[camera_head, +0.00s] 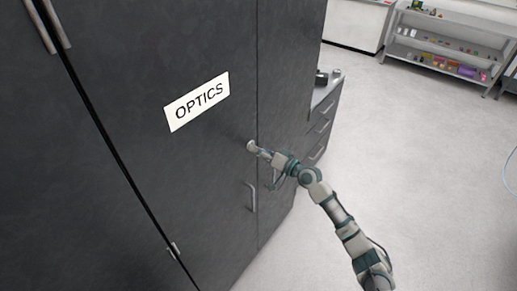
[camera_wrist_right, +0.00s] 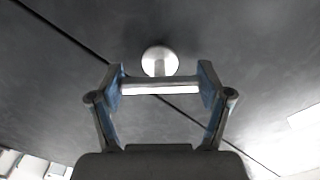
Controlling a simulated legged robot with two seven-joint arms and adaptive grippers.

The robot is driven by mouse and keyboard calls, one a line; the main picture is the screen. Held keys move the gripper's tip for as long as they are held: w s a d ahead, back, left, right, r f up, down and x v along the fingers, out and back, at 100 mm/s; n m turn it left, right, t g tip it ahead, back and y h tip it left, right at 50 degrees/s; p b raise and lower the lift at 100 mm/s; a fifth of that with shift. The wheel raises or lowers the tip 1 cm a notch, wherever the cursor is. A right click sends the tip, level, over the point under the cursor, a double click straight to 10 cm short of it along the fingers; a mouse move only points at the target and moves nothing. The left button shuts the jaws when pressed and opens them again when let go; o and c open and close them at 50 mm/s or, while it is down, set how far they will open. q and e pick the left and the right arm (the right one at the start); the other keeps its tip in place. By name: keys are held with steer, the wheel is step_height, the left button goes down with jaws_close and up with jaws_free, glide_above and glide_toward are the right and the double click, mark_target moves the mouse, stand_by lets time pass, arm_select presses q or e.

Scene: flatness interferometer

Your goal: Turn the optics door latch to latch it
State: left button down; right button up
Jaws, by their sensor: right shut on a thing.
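The dark grey optics door (camera_head: 160,60) carries a white OPTICS sign (camera_head: 197,101) and looks shut. Its latch has a pale round base (camera_head: 251,146) near the door's right edge, below and right of the sign. In the wrist view the round base (camera_wrist_right: 159,58) has a short stem leading to a pale bar (camera_wrist_right: 160,87). My right gripper (camera_head: 262,152) is at the latch, and its fingers (camera_wrist_right: 161,86) are shut on the ends of this bar, which lies level across the wrist picture. In the head view the gripper hides most of the bar. My left gripper is out of view.
A vertical bar handle (camera_head: 252,197) sits on the door just below the latch. A drawer unit (camera_head: 322,122) stands beyond the cabinet. Shelves (camera_head: 450,50) stand at the back right. The pale floor (camera_head: 430,160) right of my arm is clear.

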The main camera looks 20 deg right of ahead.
steer(key=m+p, duration=0.2)
steer(key=m, duration=0.2)
steer(key=shift+d+r+m, duration=0.1)
steer(key=shift+r+m, duration=0.05)
steer(key=shift+m, duration=0.15)
steer(key=shift+m+p, duration=1.2)
steer(key=shift+m, duration=0.8)
steer(key=shift+f, duration=0.2)
steer(key=o, duration=1)
steer(key=shift+o, duration=0.5)
steer(key=shift+w+f, duration=0.1)
steer(key=shift+d, duration=0.1)
